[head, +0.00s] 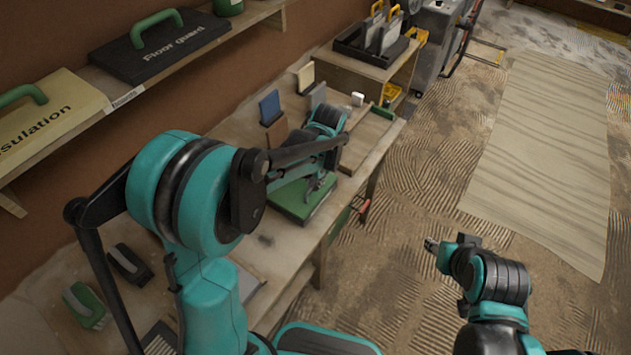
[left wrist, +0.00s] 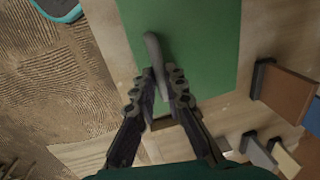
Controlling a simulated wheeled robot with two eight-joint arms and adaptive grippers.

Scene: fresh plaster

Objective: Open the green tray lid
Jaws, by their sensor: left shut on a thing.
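The green tray lid (head: 291,207) is at the workbench's front edge in the head view, partly hidden behind my left arm. In the left wrist view the flat green lid (left wrist: 213,45) fills the upper middle, with a grey bar handle (left wrist: 153,48) at one side. My left gripper (head: 318,184) is over the lid; in the left wrist view its two fingers (left wrist: 161,88) are shut on the handle, one on each side. I cannot tell whether the lid is raised. My right gripper (head: 432,244) is away from the bench, above the floor; its fingers are too small to read.
Blue, brown and grey upright pieces stand behind the lid, including a blue one (head: 270,107). A wooden board (head: 366,139) lies to its right. Shelves with a "Floor guard" case (head: 160,45) run along the wall. The floor by the pale sheet (head: 545,150) is open.

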